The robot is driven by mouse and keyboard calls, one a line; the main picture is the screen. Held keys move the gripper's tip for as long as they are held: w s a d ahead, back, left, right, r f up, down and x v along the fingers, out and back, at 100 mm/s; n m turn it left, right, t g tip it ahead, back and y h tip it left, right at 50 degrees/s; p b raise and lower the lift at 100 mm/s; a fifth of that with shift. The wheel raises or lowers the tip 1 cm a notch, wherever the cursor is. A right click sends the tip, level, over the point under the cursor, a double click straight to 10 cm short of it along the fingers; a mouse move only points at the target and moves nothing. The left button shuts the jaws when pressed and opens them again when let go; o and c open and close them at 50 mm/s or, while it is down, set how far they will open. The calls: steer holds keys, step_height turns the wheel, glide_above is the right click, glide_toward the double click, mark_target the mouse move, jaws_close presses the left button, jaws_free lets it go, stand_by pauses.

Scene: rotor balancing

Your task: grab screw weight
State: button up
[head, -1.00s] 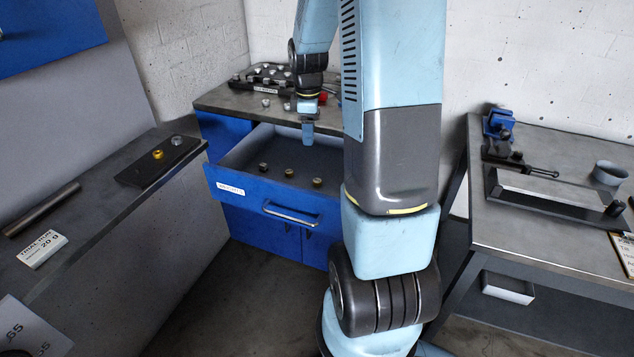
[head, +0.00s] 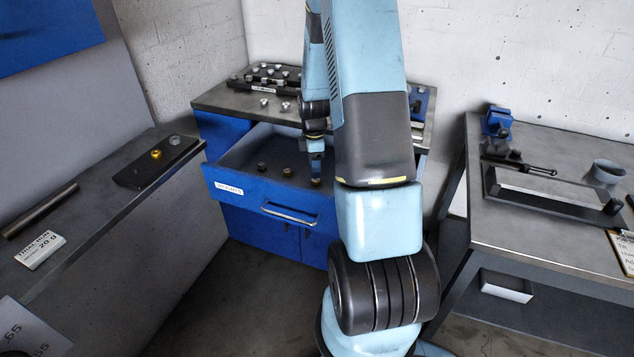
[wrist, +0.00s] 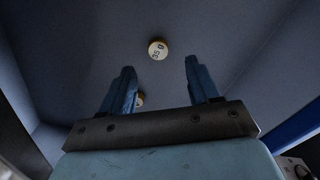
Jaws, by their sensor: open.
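Small round screw weights lie in the open blue drawer (head: 235,184). In the head view, a dark one (head: 262,166) is at the left and a brown one (head: 287,172) is in the middle. My gripper (head: 316,168) is low in the drawer, over the right-hand weight's spot, and largely covers that weight. In the wrist view, my gripper (wrist: 160,68) is open and empty. A pale-topped weight (wrist: 158,49) marked "35 g" shows ahead, between the fingertips in the picture and apart from them. Another weight (wrist: 140,99) is partly hidden behind the left finger.
The drawer's front and side walls surround my gripper. A black rack (head: 262,82) with several weights stands on the cabinet top behind. The left bench has a dark plate (head: 157,161) with a gold and a grey weight. The right bench holds a metal frame (head: 555,190).

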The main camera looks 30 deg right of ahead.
mark_target(316, 182)
steer(key=shift+d+f, duration=0.2)
steer(key=shift+f, duration=2.6)
steer(key=shift+c, duration=0.2)
steer(key=c, duration=1.1)
